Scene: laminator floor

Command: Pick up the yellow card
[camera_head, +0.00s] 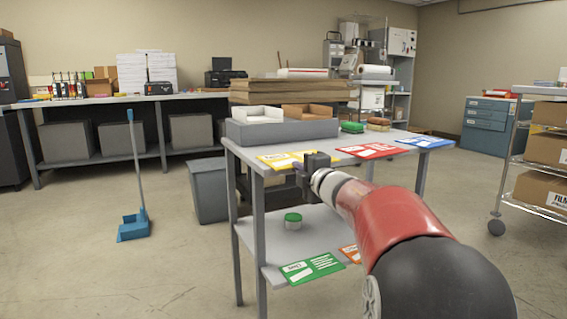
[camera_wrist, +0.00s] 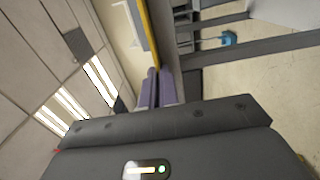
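The yellow card (camera_head: 287,160) lies at the front left edge of the grey table's top (camera_head: 330,152), partly hidden behind my gripper in the head view. In the wrist view the yellow card (camera_wrist: 147,35) is seen edge-on as a thin yellow strip running to my fingertips. My gripper (camera_head: 304,178) is at the table's front edge, at the card's near side. In the wrist view, my gripper's purple fingers (camera_wrist: 159,72) are close together, one on each side of the card's edge. The card looks level and close to the tabletop; any gap beneath it is unclear.
A red card (camera_head: 367,150) and a blue card (camera_head: 426,142) lie farther right on the tabletop. A grey tray (camera_head: 282,131) stands behind the yellow card. The lower shelf holds a green card (camera_head: 312,268), an orange card (camera_head: 350,253) and a green-lidded tub (camera_head: 293,221).

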